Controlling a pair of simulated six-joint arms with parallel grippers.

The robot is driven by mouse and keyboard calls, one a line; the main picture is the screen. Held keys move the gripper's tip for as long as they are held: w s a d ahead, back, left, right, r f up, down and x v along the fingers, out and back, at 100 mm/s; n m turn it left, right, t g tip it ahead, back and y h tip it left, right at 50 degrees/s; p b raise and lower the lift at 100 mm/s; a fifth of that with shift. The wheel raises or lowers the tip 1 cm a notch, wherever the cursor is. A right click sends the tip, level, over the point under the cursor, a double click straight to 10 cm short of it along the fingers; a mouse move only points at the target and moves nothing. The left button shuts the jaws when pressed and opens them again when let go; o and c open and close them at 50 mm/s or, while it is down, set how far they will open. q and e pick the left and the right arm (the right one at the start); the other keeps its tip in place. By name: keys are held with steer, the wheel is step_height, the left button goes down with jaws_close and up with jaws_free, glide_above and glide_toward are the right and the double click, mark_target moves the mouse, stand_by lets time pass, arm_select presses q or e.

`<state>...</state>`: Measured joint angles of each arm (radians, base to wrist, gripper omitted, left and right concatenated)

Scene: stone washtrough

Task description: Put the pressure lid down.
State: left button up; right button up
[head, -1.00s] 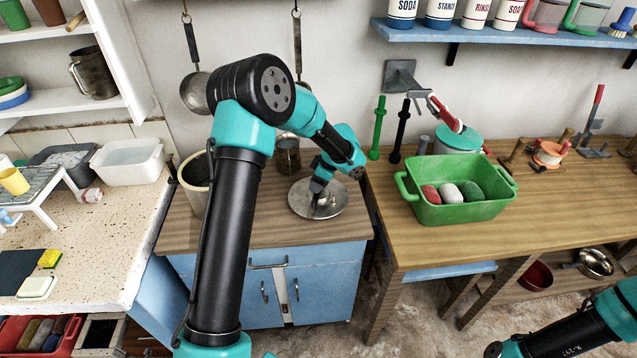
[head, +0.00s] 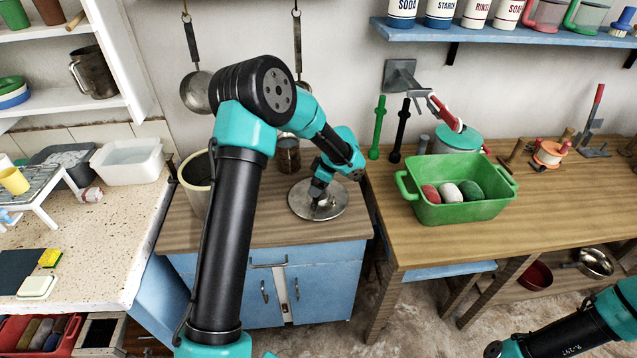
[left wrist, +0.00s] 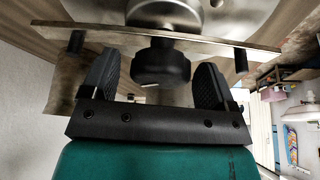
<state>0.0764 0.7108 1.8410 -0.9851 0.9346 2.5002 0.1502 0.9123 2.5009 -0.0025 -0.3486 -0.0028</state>
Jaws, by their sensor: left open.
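The round grey metal pressure lid (head: 304,207) lies flat on the wooden top of the blue cabinet. My left gripper (head: 321,201) is down at the lid's middle. In the left wrist view, the open left gripper (left wrist: 156,82) has one finger on each side of the lid's dark round knob (left wrist: 160,65). Gaps show between the knob and both fingers. A metal bar (left wrist: 110,36) crosses the lid beyond the knob. The lower fingertips are hard to make out in the head view. Only part of my right arm shows at the lower right; its gripper is out of view.
A cream crock (head: 196,180) stands left of the lid, partly behind my left arm. A metal can (head: 288,155) stands behind the lid. Ladles hang above.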

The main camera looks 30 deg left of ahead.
arm_select(q)
steer(key=shift+r, duration=0.1)
steer(key=v, duration=1.2)
